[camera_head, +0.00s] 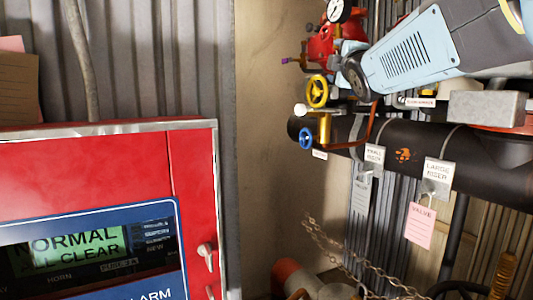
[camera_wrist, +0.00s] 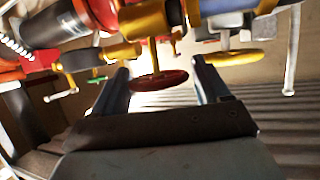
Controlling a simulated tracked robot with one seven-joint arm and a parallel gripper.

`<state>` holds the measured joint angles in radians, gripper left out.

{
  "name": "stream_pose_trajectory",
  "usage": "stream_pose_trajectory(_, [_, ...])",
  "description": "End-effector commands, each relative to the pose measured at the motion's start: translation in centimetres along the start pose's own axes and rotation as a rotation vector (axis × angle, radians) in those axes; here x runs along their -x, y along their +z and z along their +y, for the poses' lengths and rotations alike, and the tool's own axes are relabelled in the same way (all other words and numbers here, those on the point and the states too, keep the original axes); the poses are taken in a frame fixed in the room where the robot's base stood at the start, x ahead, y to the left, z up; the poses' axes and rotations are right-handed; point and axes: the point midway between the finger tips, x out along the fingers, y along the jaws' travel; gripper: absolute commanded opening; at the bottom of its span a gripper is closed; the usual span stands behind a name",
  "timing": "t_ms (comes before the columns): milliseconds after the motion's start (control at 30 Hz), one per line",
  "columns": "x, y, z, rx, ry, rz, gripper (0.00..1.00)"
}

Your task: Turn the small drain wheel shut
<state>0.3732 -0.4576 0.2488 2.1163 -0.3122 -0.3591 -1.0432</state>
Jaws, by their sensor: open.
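In the head view a small blue wheel (camera_head: 306,138) sits low on the pipework at the left end of the dark pipe. A yellow wheel (camera_head: 317,91) is above it. Which is the drain wheel I cannot tell; the small label below the blue wheel is unreadable. In the wrist view my gripper (camera_wrist: 160,66) is open, its two fingers apart. A red wheel (camera_wrist: 158,80) shows in the gap between them; contact cannot be told. A yellow wheel (camera_wrist: 235,57) lies to the right of the right finger. In the head view my arm hides part of the pipework.
A red alarm panel (camera_head: 110,185) fills the lower left of the head view. A large dark pipe (camera_head: 400,145) runs right, with a pink tag (camera_head: 420,224) hanging below. A chain (camera_head: 340,250) hangs lower down. A pressure gauge (camera_head: 339,10) is at the top.

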Motion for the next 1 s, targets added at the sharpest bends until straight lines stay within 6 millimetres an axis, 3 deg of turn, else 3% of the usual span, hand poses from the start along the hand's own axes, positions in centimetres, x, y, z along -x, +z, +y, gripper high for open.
stream_pose_trajectory(1000, [-0.05, -0.17, 0.06, 0.102, -0.248, 0.004, 0.75])
